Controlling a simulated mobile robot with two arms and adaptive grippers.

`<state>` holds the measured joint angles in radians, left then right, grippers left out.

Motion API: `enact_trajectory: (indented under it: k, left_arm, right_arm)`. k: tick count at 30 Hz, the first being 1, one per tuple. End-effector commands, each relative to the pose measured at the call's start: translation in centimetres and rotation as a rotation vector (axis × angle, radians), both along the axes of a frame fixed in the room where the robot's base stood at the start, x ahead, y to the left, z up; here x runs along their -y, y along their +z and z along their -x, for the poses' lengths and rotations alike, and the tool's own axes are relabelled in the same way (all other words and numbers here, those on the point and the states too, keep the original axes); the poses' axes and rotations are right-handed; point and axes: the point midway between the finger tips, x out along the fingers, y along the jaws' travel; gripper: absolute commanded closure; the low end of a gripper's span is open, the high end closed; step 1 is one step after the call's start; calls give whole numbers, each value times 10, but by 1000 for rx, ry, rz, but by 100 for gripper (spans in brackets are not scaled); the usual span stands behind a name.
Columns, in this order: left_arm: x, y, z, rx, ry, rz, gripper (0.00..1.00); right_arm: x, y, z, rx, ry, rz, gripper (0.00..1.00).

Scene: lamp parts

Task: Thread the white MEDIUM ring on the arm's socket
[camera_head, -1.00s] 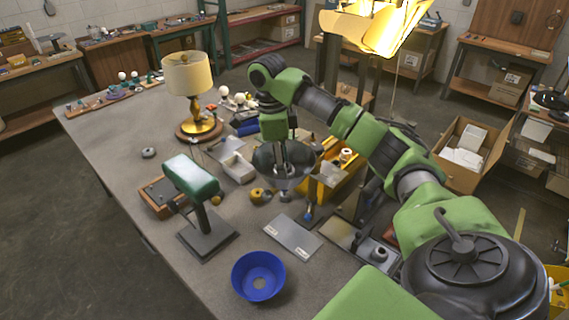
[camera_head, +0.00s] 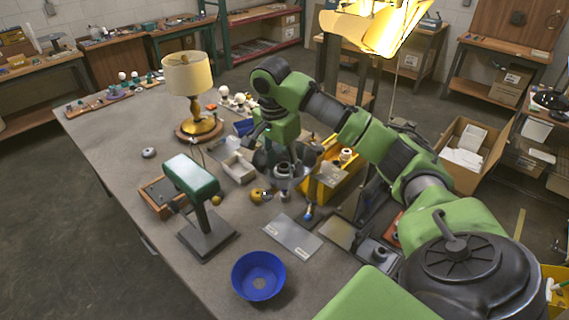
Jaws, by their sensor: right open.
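My right gripper (camera_head: 282,161) is open, pointing down over the middle of the table, with dark fingers spread to either side. A small grey, round, stepped piece (camera_head: 284,172) stands just below and between the fingers; I cannot tell whether they touch it. It may be the socket, but it is too small to be sure. I cannot make out the white medium ring for certain. A green-headed desk lamp (camera_head: 191,176) stands left of the gripper on a dark square base. My left gripper is not in view.
A yellow bin (camera_head: 325,187) stands right of the gripper. A yellow round part (camera_head: 258,195), a grey tray (camera_head: 239,167), a flat grey plate (camera_head: 292,236) and a blue bowl (camera_head: 258,276) lie around it. A brass lamp (camera_head: 190,90) stands behind. The table's left side is mostly clear.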

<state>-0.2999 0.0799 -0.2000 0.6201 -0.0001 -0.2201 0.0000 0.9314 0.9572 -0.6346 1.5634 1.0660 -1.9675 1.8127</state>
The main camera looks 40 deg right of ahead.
Motion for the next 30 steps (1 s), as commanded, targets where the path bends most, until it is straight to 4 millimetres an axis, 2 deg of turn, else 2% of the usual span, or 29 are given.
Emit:
enact_trajectory:
  k: [2, 8, 14, 24, 25, 27, 30]
  left_arm:
    - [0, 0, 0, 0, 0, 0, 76]
    - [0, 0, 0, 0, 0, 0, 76]
    - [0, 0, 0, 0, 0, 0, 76]
    - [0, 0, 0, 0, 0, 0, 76]
    - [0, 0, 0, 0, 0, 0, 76]
    - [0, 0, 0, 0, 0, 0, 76]
    - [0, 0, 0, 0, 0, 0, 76]
  right_arm:
    - [0, 0, 0, 0, -2, 0, 52]
    - [0, 0, -1, 1, -3, 0, 100]
    - [0, 0, -1, 4, -31, -1, 100]
    - [1, 0, -3, 4, -463, -2, 100]
    - [1, 0, -3, 4, -454, -2, 54]
    - [1, 0, -2, 3, -450, -2, 43]
    - [1, -1, -2, 2, -448, -2, 43]
